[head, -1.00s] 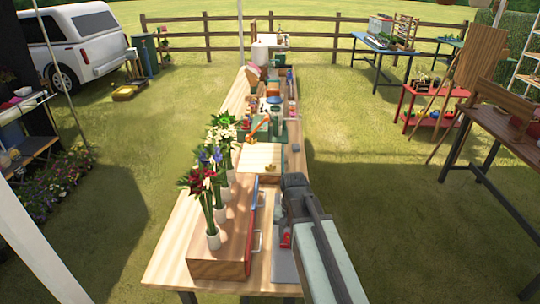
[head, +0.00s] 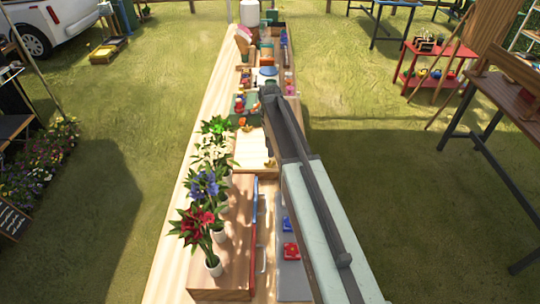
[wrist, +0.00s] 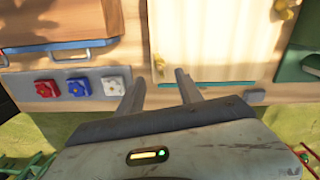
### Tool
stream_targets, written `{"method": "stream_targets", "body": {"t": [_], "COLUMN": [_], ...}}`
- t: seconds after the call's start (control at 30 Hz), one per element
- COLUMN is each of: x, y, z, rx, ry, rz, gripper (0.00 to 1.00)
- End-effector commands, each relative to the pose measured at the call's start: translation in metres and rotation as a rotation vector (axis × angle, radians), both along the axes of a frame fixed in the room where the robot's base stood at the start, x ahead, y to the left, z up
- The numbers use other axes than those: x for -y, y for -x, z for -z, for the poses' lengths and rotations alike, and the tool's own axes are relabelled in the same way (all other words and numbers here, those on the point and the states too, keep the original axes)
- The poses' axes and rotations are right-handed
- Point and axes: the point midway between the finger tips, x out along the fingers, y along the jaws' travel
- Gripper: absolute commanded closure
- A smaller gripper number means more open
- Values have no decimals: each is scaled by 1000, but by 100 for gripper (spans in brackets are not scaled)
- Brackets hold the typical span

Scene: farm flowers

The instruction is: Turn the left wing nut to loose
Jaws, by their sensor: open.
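A pale flat board (wrist: 215,45), like a press lid, lies on the table in the wrist view. It also shows in the head view (head: 250,148). A gold wing nut (wrist: 159,66) sits at its left near corner, and a second gold wing nut (wrist: 284,9) at its upper right. The head view shows gold nuts small, and their turn angle is hard to read. My gripper (wrist: 160,78) is open and empty. Its two fingers reach toward the left wing nut, one on each side in the picture. I cannot tell whether they touch it.
A wooden box with a metal handle (wrist: 85,53) stands left of the board. Red (wrist: 45,88), blue (wrist: 78,88) and white (wrist: 112,86) pieces sit on a grey strip near it. Flower vases (head: 213,265) line the table's left side. A green item (wrist: 310,64) lies at right.

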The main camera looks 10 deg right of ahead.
Motion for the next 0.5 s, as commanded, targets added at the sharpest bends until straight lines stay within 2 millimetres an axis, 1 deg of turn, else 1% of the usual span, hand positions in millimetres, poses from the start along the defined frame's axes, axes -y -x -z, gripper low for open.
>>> {"method": "stream_targets", "body": {"t": [0.17, 0.4, 0.5], "x": [1, 2, 3], "y": [0, 0, 0], "z": [21, 64, 76], "rx": [0, 0, 0], "ry": [0, 0, 0], "rz": [0, 0, 1], "gripper": [57, 57, 57]}}
